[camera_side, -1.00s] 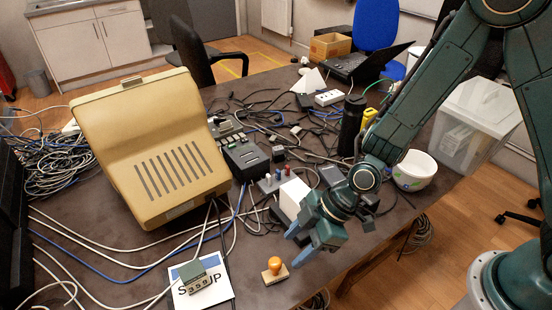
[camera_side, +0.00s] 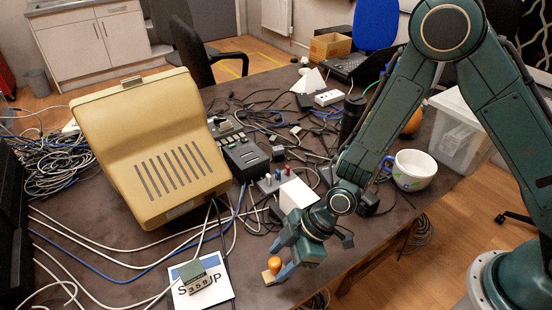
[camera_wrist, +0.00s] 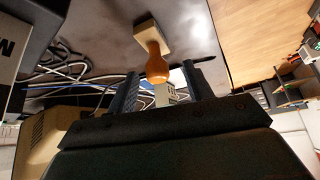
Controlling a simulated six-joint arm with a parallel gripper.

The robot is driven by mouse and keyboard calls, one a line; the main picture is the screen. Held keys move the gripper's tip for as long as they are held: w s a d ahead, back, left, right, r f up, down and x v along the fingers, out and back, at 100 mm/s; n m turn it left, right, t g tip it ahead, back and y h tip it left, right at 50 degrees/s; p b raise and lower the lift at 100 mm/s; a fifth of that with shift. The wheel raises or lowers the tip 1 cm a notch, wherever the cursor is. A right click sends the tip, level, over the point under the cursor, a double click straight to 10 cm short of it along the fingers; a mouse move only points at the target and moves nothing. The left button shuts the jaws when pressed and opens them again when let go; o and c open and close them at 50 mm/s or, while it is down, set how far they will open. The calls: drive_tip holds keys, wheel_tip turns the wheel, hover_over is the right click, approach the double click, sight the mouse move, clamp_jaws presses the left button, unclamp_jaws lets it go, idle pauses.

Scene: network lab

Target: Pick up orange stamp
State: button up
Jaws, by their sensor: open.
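The orange stamp (camera_side: 274,264) stands upright on the table near its front edge, with a rounded orange handle on a light wooden base. In the wrist view the orange stamp (camera_wrist: 156,66) shows its handle pointing toward the space between my fingers. My gripper (camera_side: 283,268) is open, with its blue-grey fingers low at the stamp's handle in the side view. In the wrist view my gripper (camera_wrist: 162,88) has one finger on each side of the handle's line, with gaps visible. I cannot tell whether a finger touches the stamp.
A beige case (camera_side: 150,150) stands behind at left. Bare table lies around the stamp.

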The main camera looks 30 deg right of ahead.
sight(278, 261)
drive_tip(key=shift+x, duration=2.1)
drive_tip(key=shift+w, duration=0.25)
drive_tip(key=c, duration=1.1)
